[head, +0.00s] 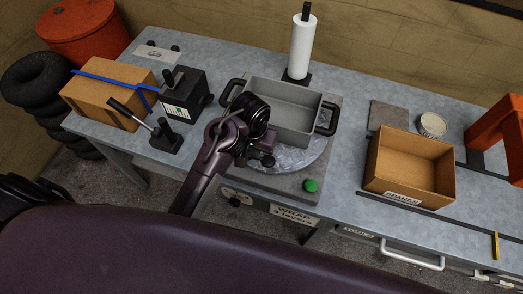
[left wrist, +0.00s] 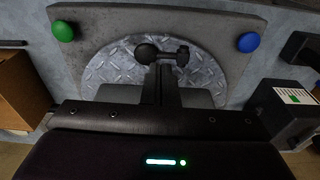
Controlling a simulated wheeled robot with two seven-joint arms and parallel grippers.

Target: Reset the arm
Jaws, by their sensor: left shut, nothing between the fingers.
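My left arm comes in from the lower left in the head view, and its dark wrist covers the left front of a grey tray (head: 290,112). My left gripper (head: 266,160) hangs over the front of a round metal plate (head: 300,158), just in front of the tray. In the left wrist view the gripper (left wrist: 162,52) is shut and empty over the diamond-pattern plate (left wrist: 108,66). I cannot tell its exact height above the plate. The tray has black side handles. My right gripper is not in view.
A green button (head: 311,186) sits at the plate base's corner; a blue button (left wrist: 248,42) shows in the wrist view. An open cardboard box (head: 411,165) stands right. A black lever unit (head: 166,138) and strapped carton (head: 105,98) stand left. A paper roll (head: 301,47) stands behind.

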